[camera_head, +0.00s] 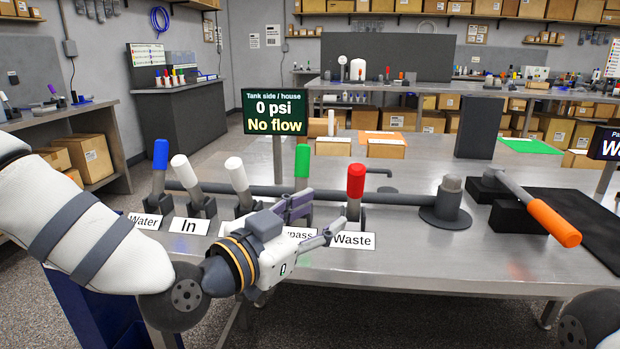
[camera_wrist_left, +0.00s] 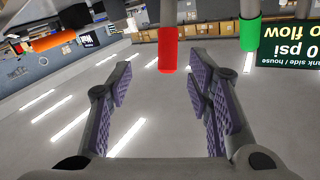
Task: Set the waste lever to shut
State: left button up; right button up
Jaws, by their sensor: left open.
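The waste lever (camera_head: 355,181) has a red grip on a grey stem and stands close to upright behind the label "Waste" (camera_head: 353,241). My left gripper (camera_head: 318,217) is open and empty, in front of and left of the red grip, in the head view. In the left wrist view, the red grip (camera_wrist_left: 167,48) lies beyond the opening between the two purple-padded fingers (camera_wrist_left: 160,82), apart from both. My right gripper is not in view.
Left of the waste lever stand the green lever (camera_head: 302,162), two white levers (camera_head: 236,174) and the blue lever (camera_head: 160,155). The sign (camera_head: 283,112) reads 0 psi, No flow. An orange-handled lever (camera_head: 554,223) lies at the right.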

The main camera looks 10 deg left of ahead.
aim_at(351, 185)
pick_arm(q)
jog(key=x, duration=0.4)
jog(key=r+b+x, duration=0.1)
jog(key=x, duration=0.7)
jog(key=shift+w+a+r, duration=0.25)
jog(key=shift+a+r, duration=0.05)
jog(key=shift+w+d+r, duration=0.1)
jog(key=shift+w+d, duration=0.1)
jog(key=shift+w, duration=0.1)
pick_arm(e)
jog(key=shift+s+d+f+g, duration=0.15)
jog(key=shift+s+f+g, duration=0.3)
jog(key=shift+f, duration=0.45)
pick_arm(q)
grip_shut()
